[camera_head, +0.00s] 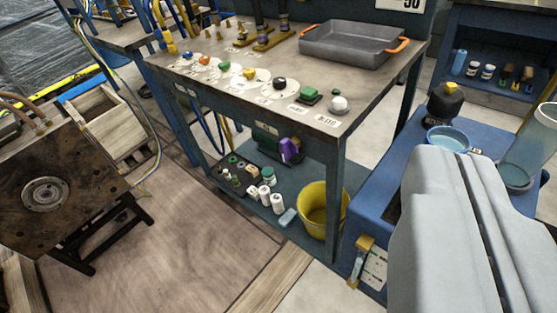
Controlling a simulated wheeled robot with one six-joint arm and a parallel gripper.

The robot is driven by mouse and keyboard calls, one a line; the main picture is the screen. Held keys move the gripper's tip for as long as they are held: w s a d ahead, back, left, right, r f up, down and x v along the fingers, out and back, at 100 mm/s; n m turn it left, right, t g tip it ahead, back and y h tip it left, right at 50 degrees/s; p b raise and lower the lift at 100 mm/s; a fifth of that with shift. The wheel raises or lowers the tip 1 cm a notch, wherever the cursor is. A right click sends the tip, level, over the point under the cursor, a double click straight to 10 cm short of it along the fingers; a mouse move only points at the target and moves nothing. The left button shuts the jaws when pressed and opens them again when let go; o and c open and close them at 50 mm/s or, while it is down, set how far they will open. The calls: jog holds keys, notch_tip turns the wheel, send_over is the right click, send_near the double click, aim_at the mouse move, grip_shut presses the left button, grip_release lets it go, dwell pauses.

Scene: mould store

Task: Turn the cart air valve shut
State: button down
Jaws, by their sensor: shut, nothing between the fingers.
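The blue cart (372,190) stands at the right, beside the workbench. On its near face is a small yellow fitting (364,244) above a white label plate; it looks like the air valve, but its handle position is too small to tell. My gripper (461,160) is the large pale grey shape at lower right, its two halves close together along a dark seam. It is shut and empty. It covers much of the cart's front and top. I cannot tell its distance from the cart, and it is apart from the yellow fitting in the picture.
A blue bowl (447,139), a dark bottle (445,102) and a clear cylinder (530,147) stand on the cart. The workbench (225,118) holds coloured knobs and a grey tray (350,43). A yellow bucket (313,218) sits below.

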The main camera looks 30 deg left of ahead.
jog(key=w+a+f+m+g+y, duration=0.1)
jog(key=w+a+f+g, duration=0.15)
jog(key=w+f, duration=0.35)
jog(key=w+a+f+g+y, duration=0.1)
jog(key=w+a+f+g, duration=0.2)
jog(key=w, duration=0.5)
jog(key=m+g+y, duration=0.1)
jog(key=g, duration=0.3)
send_near(292, 147)
jog(key=shift+s+f+x, duration=0.1)
jog(key=shift+s+x, duration=0.1)
jog(key=shift+x, duration=1.15)
jog(key=shift+s+f+x, duration=0.15)
jog(key=shift+x, duration=1.2)
